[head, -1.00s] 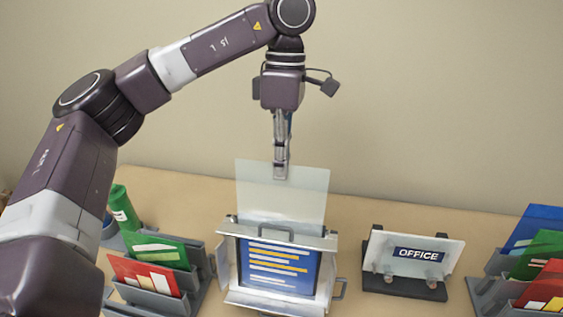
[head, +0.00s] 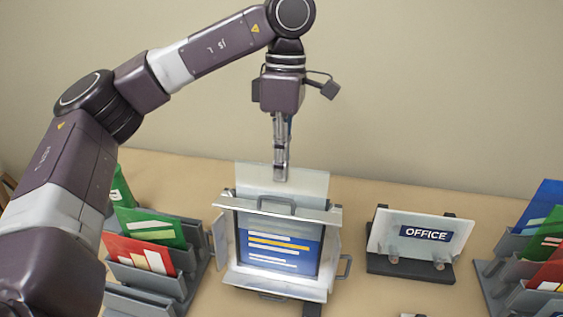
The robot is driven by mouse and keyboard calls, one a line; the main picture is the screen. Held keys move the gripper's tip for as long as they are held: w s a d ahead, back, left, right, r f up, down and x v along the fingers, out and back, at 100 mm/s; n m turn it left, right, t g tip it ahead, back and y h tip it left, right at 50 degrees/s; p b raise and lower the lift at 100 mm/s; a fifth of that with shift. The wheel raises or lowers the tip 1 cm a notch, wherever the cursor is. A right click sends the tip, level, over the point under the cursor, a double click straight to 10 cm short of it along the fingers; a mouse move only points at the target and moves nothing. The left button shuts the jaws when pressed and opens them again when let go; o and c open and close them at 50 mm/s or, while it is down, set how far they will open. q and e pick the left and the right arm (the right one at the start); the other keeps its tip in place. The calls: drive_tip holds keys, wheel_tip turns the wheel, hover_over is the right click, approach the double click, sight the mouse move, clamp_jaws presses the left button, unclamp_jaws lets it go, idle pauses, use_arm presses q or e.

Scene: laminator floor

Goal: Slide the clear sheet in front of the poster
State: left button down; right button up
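My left gripper (head: 281,176) is shut on the upper edge of the clear sheet (head: 255,180), a pale, see-through panel held upright. The sheet's upper part stands above the top bar of the silver poster frame (head: 325,215). Lower down it passes behind the bar. The blue poster (head: 278,255), with white and yellow lines, shows in the frame. A pale band covers the poster's upper part, and looks like the sheet's lower part in front of it. The exact lower edge is hard to make out. My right gripper is out of view.
The frame has a handle on its top bar and flaps folded out at the sides and bottom. A grey rack (head: 195,278) with green and red folders stands left. An OFFICE sign (head: 400,232) on a dark stand and another folder rack (head: 500,268) stand right.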

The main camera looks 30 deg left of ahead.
use_arm(q)
drive_tip(key=shift+s+f+b, duration=0.15)
drive_tip(key=shift+f+b, duration=0.3)
drive_tip(key=shift+f, duration=0.3)
drive_tip(key=shift+s+f+b, duration=0.1)
drive_tip(key=shift+f+b, duration=0.35)
drive_tip(key=shift+f, duration=0.25)
drive_tip(key=c, duration=2.6)
unclamp_jaws()
drive_tip(key=shift+d, duration=0.1)
drive_tip(key=o, duration=0.5)
drive_tip(key=shift+r, duration=0.15)
drive_tip(key=r, duration=0.4)
drive_tip(key=w+r, duration=0.1)
drive_tip(key=r, duration=0.2)
drive_tip(key=w+r, duration=0.1)
drive_tip(key=r, duration=0.3)
drive_tip(key=shift+w+a+r, duration=0.1)
drive_tip(key=shift+a+r, duration=0.2)
